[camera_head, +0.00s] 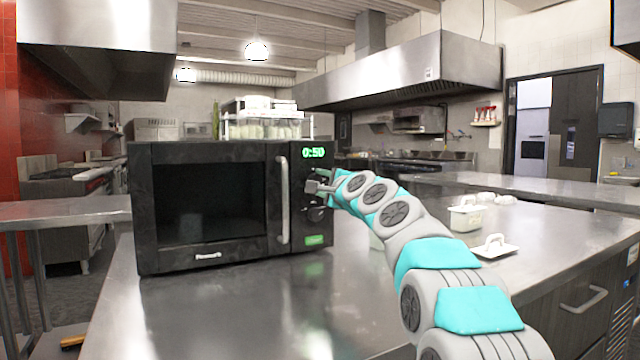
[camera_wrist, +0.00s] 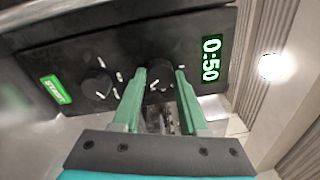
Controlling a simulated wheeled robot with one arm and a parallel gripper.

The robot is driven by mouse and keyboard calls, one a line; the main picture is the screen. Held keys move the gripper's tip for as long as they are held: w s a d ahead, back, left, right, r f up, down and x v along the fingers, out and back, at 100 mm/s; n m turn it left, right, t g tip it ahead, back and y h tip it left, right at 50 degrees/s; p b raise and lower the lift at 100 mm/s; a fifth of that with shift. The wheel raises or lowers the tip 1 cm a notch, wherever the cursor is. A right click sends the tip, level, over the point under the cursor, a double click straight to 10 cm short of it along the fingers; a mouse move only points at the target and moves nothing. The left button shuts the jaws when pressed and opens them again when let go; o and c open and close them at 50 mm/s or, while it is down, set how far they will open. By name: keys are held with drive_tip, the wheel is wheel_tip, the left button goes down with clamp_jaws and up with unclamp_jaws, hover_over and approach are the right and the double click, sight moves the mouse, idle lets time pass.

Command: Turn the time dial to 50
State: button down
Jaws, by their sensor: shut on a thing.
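The black microwave (camera_head: 205,258) stands on the steel counter with its door shut. Its green display (camera_head: 313,153) reads 0:50, and the wrist view shows the same reading (camera_wrist: 210,60). My gripper (camera_head: 316,187) is at the control panel, just below the display. In the wrist view, the green fingers of my gripper (camera_wrist: 163,75) are on either side of the time dial (camera_wrist: 161,72), the black knob nearer the display, and are shut on it. The gripper mostly hides this dial in the head view. A second black dial (camera_wrist: 97,86) sits apart from the fingers.
A green start button (camera_wrist: 55,88) is at the panel's lower end. The door handle (camera_head: 282,200) stands out left of the panel. The counter in front of the microwave is clear.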

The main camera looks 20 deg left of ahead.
drive_tip(key=shift+f, duration=0.1)
drive_tip(key=shift+c, duration=2.2)
unclamp_jaws()
drive_tip(key=b+v, duration=0.3)
drive_tip(key=v, duration=0.4)
drive_tip(key=shift+s+d, duration=0.25)
drive_tip(key=shift+d, duration=0.1)
